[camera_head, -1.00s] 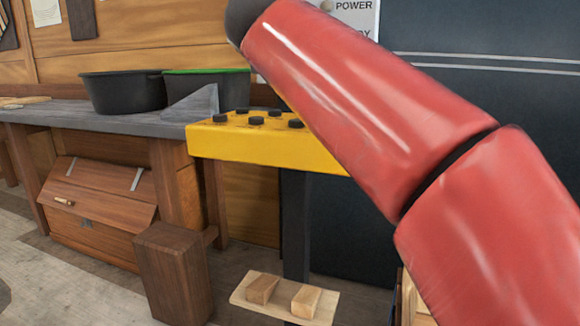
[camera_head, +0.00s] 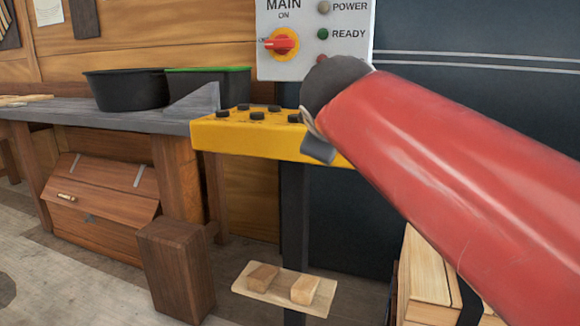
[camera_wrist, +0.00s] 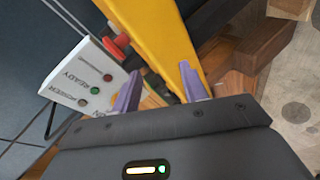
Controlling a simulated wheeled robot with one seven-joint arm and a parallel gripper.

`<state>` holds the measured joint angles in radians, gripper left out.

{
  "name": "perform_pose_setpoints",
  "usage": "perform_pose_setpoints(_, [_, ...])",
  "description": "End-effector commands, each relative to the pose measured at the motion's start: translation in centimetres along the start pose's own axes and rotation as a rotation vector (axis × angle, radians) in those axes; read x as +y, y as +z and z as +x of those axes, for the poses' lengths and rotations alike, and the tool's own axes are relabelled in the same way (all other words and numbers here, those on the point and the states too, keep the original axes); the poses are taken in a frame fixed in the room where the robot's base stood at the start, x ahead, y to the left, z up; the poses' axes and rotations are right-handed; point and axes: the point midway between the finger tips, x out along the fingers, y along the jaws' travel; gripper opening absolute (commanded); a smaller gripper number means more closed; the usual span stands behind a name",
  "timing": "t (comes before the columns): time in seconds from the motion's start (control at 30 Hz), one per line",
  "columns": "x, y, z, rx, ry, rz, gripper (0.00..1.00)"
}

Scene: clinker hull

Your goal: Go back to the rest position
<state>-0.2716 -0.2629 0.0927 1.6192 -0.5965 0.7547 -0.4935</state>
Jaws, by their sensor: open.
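In the wrist view my gripper (camera_wrist: 160,86) shows two purple fingers spread apart, with nothing held between them. The yellow console (camera_wrist: 158,38) lies beyond the fingers, with the white switch panel (camera_wrist: 72,88) to their left. In the head view my red arm reaches in from the right. Its dark end is in front of the right part of the yellow console (camera_head: 250,139), just below the switch panel (camera_head: 348,60); the fingers are not clearly visible there. The panel's red rotary switch (camera_head: 281,43) on a yellow plate shows, with the POWER and READY lamps beside it.
A grey bench (camera_head: 150,122) at left carries a black tub (camera_head: 125,92) and a green-rimmed bin (camera_head: 225,88). A dark wooden post (camera_head: 176,268) stands below. A board with two blocks (camera_head: 284,291) is low in front. Pale timber (camera_head: 428,272) stands at lower right.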

Motion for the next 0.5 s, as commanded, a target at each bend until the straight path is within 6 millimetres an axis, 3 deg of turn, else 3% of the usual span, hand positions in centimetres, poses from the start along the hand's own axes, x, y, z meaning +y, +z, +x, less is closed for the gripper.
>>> perform_pose_setpoints(0.03, [-1.8,2.6,-0.3,-0.041,-0.041,0.068,0.44])
perform_pose_setpoints(0.17, [-7.9,9.7,-1.4,-0.165,-0.165,0.306,0.44])
perform_pose_setpoints(0.3, [-15.7,16.6,-3.4,-0.314,-0.286,0.591,0.44])
perform_pose_setpoints(0.4, [-20.9,20.2,-5.0,-0.41,-0.352,0.773,0.44])
perform_pose_setpoints(0.5, [-25.1,22.6,-6.3,-0.486,-0.399,0.918,0.44])
